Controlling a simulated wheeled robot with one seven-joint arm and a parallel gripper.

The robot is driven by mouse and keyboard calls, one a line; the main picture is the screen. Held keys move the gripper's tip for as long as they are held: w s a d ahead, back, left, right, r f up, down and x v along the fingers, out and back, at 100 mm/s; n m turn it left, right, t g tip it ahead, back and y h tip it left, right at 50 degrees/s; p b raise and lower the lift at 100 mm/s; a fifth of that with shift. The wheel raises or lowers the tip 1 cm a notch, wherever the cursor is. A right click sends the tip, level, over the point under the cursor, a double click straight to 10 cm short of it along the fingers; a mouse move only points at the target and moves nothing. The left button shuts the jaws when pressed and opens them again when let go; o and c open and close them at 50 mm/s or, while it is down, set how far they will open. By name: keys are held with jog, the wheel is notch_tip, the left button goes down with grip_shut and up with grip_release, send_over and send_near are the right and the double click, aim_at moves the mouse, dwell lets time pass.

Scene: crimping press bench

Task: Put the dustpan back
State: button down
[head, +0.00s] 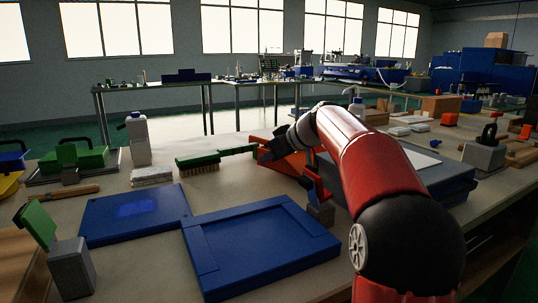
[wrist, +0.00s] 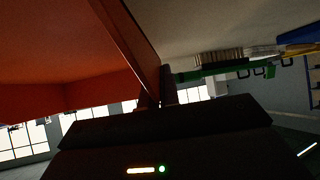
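The orange dustpan (head: 292,164) is near the middle of the bench in the head view, partly hidden behind my red arm and dark gripper. In the wrist view the dustpan (wrist: 70,45) fills the upper left, and its edge runs down to my fingertips. My gripper (head: 268,152) is at the dustpan; in the wrist view the fingers (wrist: 156,100) are close together on its edge. I cannot tell whether the dustpan touches the bench. A green brush (head: 205,165) with tan bristles lies just left of the dustpan.
Blue trays (head: 322,240) lie in front of my gripper. A grey-blue box (head: 430,172) stands to the right beyond my arm. A white bottle (head: 139,140) and a pale stack (head: 151,177) stand to the left. A green-tabbed grey block (head: 72,268) is at front left.

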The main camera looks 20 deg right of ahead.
jog(key=shift+f+b, duration=0.6)
jog(key=shift+b, duration=0.05)
dwell(0.3)
jog(key=c, duration=2.1)
grip_release()
jog(key=o, duration=0.5)
jog(key=shift+o, duration=0.2)
